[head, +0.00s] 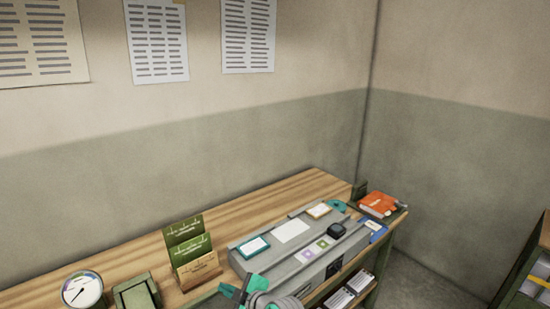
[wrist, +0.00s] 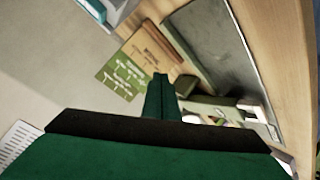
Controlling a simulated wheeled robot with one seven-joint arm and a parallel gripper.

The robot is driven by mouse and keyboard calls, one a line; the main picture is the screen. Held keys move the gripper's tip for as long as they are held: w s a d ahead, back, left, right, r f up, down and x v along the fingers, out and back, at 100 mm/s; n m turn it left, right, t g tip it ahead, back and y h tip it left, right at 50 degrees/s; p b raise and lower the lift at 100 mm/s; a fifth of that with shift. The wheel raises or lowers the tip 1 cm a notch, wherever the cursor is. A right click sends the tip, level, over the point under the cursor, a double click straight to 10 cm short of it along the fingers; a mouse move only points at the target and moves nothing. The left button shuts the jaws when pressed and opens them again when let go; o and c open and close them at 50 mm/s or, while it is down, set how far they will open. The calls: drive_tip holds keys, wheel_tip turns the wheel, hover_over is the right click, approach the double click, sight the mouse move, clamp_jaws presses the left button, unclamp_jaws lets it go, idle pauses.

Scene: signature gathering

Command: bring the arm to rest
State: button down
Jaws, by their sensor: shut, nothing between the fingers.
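My gripper (wrist: 160,77) shows in the wrist view with its two dark green fingers together and nothing between them. In the head view, part of my arm shows in teal and grey at the bottom edge, in front of the wooden bench (head: 110,262). The fingertips cannot be made out clearly there. In the wrist view the fingers appear in front of the bench area, near a green card (wrist: 122,78) in a wooden holder (wrist: 152,42). I cannot tell how far they are from it.
On the bench are a grey slotted board (head: 318,262), green cards in a wooden stand (head: 200,271), a round dial (head: 82,290), a green box (head: 137,293) and an orange book (head: 379,204). A shelf unit (head: 530,270) stands at the right. Floor shows between them.

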drive_tip(key=s+f+m+t, duration=0.1)
drive_tip(key=s+m, duration=0.1)
drive_tip(key=s+a+f+m+t+h, duration=0.1)
drive_tip(key=s+f+m+t, duration=0.1)
drive_tip(key=m, duration=0.1)
drive_tip(key=s+a+f+m+t, duration=0.1)
drive_tip(key=s+f+m, duration=0.1)
drive_tip(key=s+m, duration=0.1)
drive_tip(key=shift+a+f, duration=0.1)
drive_tip(key=shift+f, duration=0.15)
drive_tip(key=s+d+f+m+t+h, duration=0.1)
drive_tip(key=s+d+f+m+h, duration=0.25)
drive_tip(key=s, duration=0.45)
drive_tip(key=s+d+f+m+t+h, duration=0.1)
drive_tip(key=s+d+f+m+h, duration=0.2)
drive_tip(key=s, duration=0.5)
drive_tip(key=s+d+r, duration=0.1)
drive_tip(key=s+d, duration=0.2)
drive_tip(key=s, duration=0.4)
drive_tip(key=s+d+r+m+h, duration=0.1)
drive_tip(key=s+d+r, duration=0.1)
drive_tip(key=s, duration=0.6)
drive_tip(key=s+d+r+m, duration=0.1)
drive_tip(key=s+d+r, duration=0.1)
drive_tip(key=s+d, duration=0.3)
drive_tip(key=s, duration=0.2)
drive_tip(key=shift+s+t+h, duration=0.35)
drive_tip(key=shift+s+t, duration=0.05)
